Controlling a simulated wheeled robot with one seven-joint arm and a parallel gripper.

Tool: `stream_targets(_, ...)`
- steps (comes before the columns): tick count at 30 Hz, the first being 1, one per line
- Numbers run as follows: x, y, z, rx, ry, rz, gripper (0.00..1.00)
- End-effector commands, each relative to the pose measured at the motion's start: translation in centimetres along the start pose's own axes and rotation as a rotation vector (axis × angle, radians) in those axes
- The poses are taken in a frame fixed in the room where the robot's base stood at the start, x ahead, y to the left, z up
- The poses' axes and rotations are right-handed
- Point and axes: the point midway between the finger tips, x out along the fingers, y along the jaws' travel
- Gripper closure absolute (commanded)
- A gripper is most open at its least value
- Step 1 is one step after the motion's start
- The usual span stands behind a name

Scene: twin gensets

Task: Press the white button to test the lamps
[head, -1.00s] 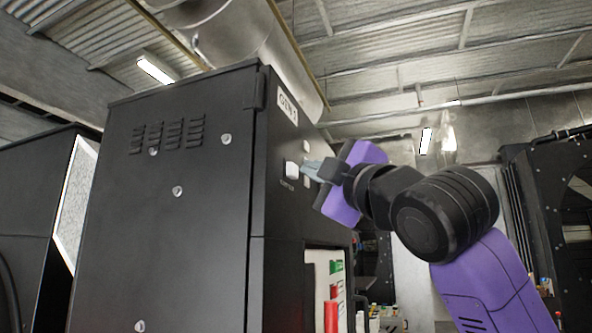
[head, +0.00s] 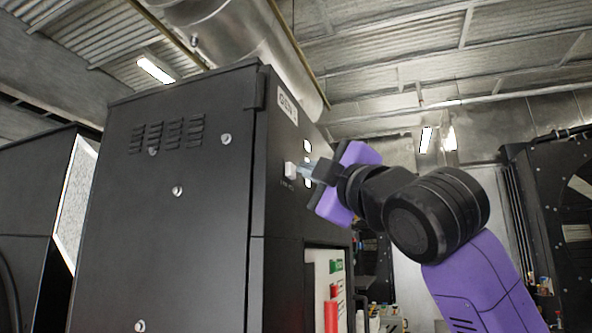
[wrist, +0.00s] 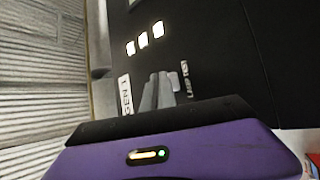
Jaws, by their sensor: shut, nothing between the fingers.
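The white button (head: 290,170) is on the side face of the black GEN 1 cabinet (head: 180,200), above a small lettered label. My gripper (head: 303,169) is shut and empty, its fingertips at the button's right edge in the head view, appearing to touch it. In the wrist view the grey fingers (wrist: 158,92) point at the panel beside the lettering (wrist: 185,79) and largely hide the button. Three lamps in a row (wrist: 144,40) glow pale white near the fingers; they also show in the head view (head: 307,146), partly behind the gripper.
The GEN 1 plate (head: 288,104) is above the button. A recess with green and red parts (head: 333,285) lies lower on the same face. Another dark unit (head: 40,200) stands at left, and dark machinery (head: 560,220) at right.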

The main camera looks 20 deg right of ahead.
Motion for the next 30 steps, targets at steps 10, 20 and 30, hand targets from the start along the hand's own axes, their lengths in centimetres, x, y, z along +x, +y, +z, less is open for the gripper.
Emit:
stream_targets(10,0.1,-0.1,-0.1,0.0,0.0,-0.001,1.0)
stream_targets(20,-0.5,0.3,0.4,0.0,0.0,-0.001,1.0)
stream_targets(30,-1.1,0.8,0.8,0.001,0.0,-0.001,1.0)
